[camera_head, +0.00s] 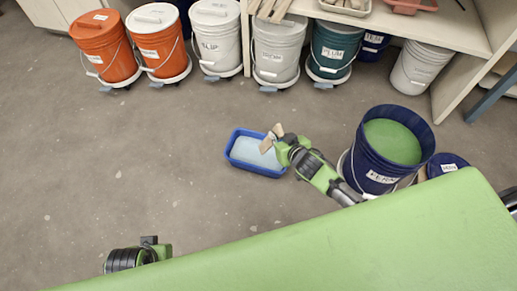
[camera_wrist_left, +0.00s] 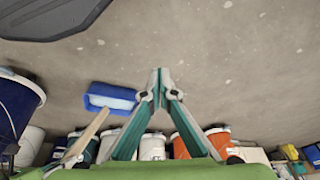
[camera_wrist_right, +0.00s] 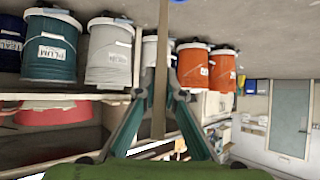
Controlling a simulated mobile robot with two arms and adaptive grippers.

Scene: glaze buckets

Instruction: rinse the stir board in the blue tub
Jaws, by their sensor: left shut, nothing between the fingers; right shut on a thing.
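The blue tub (camera_head: 234,157) stands on the floor with pale bluish water in it; it also shows in the left wrist view (camera_wrist_left: 97,89). My right gripper (camera_head: 279,142) is shut on the stir board (camera_head: 267,145), a flat tan wooden strip, beside the tub's right end. The board overlaps the tub's upper right corner in the head view; I cannot tell whether it touches the water. In the right wrist view the board (camera_wrist_right: 162,40) runs upright between the fingers. My left gripper (camera_wrist_left: 160,75) is shut and empty; its fingers are not clear in the head view.
An open dark blue bucket (camera_head: 366,160) of green glaze stands right of the tub, with a dark blue lid (camera_head: 447,161) beside it. Lidded orange, white, grey and teal buckets line the back, some under a shelf (camera_head: 440,28). Floor left of the tub is clear.

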